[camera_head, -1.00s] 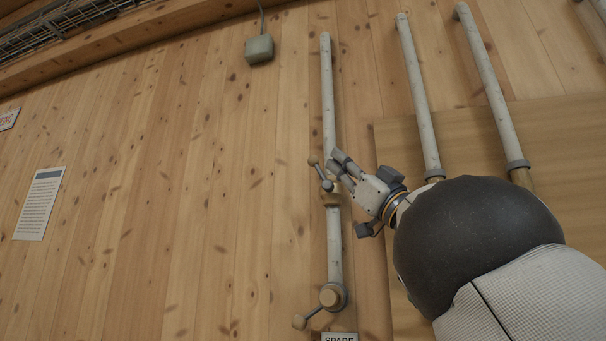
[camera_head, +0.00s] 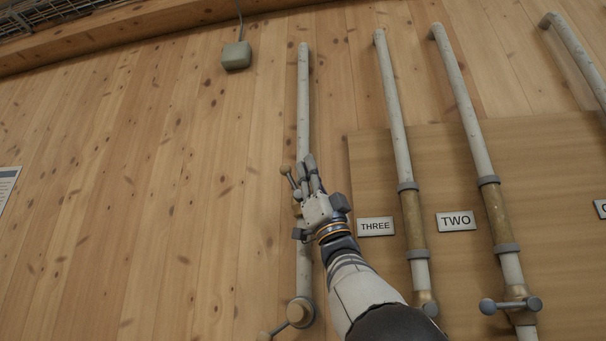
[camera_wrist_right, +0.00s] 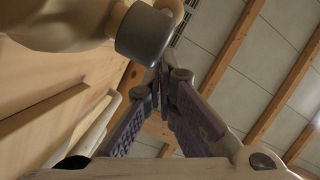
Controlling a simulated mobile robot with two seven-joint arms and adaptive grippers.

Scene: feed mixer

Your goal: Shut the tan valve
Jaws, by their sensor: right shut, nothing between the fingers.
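A tan-knobbed valve handle (camera_head: 289,178) sits on the leftmost pale pipe, its lever tilted up and left from a grey hub. A second valve (camera_head: 300,312) with a tan hub and a lever toward lower left is lower on the same pipe. I cannot tell from colour alone which is the tan valve. My right gripper (camera_head: 311,165) is shut and empty, pointing up just right of the upper handle; contact is unclear. In the right wrist view the shut fingers (camera_wrist_right: 162,75) are beside a beige part with a grey collar (camera_wrist_right: 146,36). My left gripper is not in view.
Pipes labelled THREE (camera_head: 376,226) and TWO (camera_head: 456,221) stand to the right on a wooden panel. A grey-handled valve (camera_head: 511,305) is on pipe TWO. A grey box (camera_head: 236,55) hangs at upper left. The wooden wall to the left is largely bare.

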